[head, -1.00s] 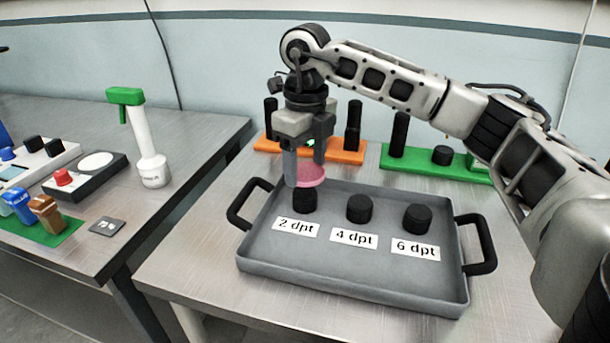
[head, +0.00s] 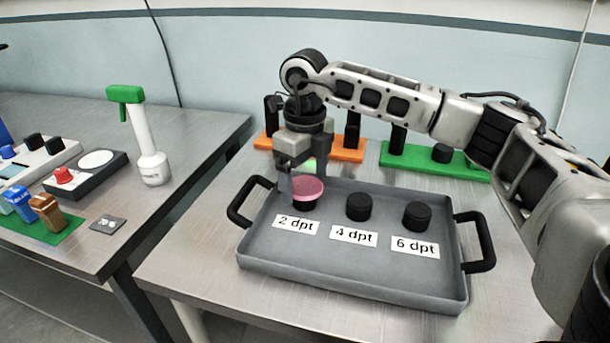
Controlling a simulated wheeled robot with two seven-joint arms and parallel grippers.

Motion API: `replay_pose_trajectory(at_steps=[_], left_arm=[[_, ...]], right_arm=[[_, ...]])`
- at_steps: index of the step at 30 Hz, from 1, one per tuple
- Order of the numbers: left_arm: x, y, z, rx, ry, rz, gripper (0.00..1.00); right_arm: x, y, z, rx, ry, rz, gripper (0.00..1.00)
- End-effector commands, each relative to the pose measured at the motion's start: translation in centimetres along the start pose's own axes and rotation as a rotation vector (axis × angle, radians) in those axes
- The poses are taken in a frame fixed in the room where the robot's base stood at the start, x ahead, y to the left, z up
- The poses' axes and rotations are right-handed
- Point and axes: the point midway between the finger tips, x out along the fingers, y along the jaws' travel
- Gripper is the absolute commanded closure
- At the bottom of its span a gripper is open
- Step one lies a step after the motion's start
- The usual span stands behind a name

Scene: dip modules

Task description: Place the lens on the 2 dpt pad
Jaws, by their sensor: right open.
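The lens (head: 307,188) is a pink disc. It lies on top of the black round 2 dpt pad (head: 304,204), behind the "2 dpt" label (head: 296,225) on the grey tray. My right gripper (head: 297,170) is open just behind and above the lens, its fingers apart. The lens looks free of the fingers, though it partly overlaps them in this view. My left gripper is not in view.
The grey tray (head: 350,285) has black handles and also bears the 4 dpt pad (head: 359,207) and 6 dpt pad (head: 417,216). An orange stand (head: 346,154) and a green stand (head: 405,158) stand behind it. A white and green device (head: 150,150) stands on the left table.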

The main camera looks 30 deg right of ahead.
Motion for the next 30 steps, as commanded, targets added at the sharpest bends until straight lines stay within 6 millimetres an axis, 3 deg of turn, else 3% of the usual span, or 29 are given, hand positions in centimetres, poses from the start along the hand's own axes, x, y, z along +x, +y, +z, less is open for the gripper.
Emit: replay_pose_trajectory(at_steps=[7, 21, 30], left_arm=[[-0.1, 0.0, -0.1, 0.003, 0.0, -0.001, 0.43], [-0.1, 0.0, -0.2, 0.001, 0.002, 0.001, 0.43], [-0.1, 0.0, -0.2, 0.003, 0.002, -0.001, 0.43]], right_arm=[[-2.0, 0.0, 0.1, 0.0, -0.005, -0.001, 0.16], [-11.2, 0.0, 0.1, -0.001, -0.003, -0.001, 0.16], [-12.4, 0.0, 0.0, -0.001, 0.0, 0.0, 0.16]])
